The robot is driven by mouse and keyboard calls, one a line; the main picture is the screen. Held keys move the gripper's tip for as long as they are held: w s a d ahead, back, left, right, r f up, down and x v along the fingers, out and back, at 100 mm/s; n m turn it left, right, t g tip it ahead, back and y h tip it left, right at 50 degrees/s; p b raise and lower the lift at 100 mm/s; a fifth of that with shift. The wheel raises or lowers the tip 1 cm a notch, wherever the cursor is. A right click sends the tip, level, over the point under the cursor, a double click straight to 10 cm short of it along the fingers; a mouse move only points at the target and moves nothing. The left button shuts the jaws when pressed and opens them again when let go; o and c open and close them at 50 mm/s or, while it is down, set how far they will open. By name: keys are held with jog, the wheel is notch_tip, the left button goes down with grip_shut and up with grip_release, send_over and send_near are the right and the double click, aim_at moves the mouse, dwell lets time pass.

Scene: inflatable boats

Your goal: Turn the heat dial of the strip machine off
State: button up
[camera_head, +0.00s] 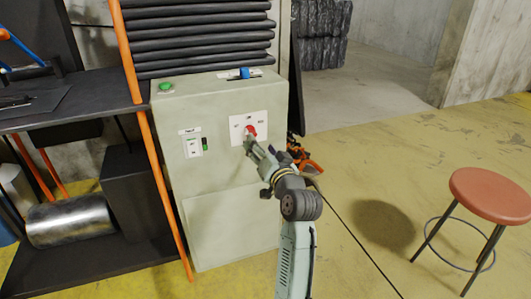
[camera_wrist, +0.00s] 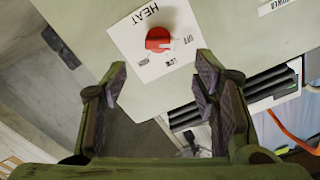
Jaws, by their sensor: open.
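The strip machine (camera_head: 230,225) is a pale green cabinet standing on the floor. Its red heat dial (camera_head: 250,130) sits on a white plate on the front. In the wrist view the red dial (camera_wrist: 158,38) is beside the words HEAT, OFF and LOW, and a pale mark on it faces roughly toward OFF; its exact setting is hard to tell. My gripper (camera_head: 249,143) is close in front of the dial. In the wrist view my gripper (camera_wrist: 158,88) is open and empty, with the dial ahead of the gap between its fingers and not between them.
A labelled switch (camera_head: 194,146) with a green part is left of the dial. A green button (camera_head: 166,87) and a blue part (camera_head: 245,73) are on top. A dark shelf (camera_head: 70,110) with orange posts stands left. A red stool (camera_head: 490,193) stands right on open floor.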

jog(key=shift+v, duration=1.55)
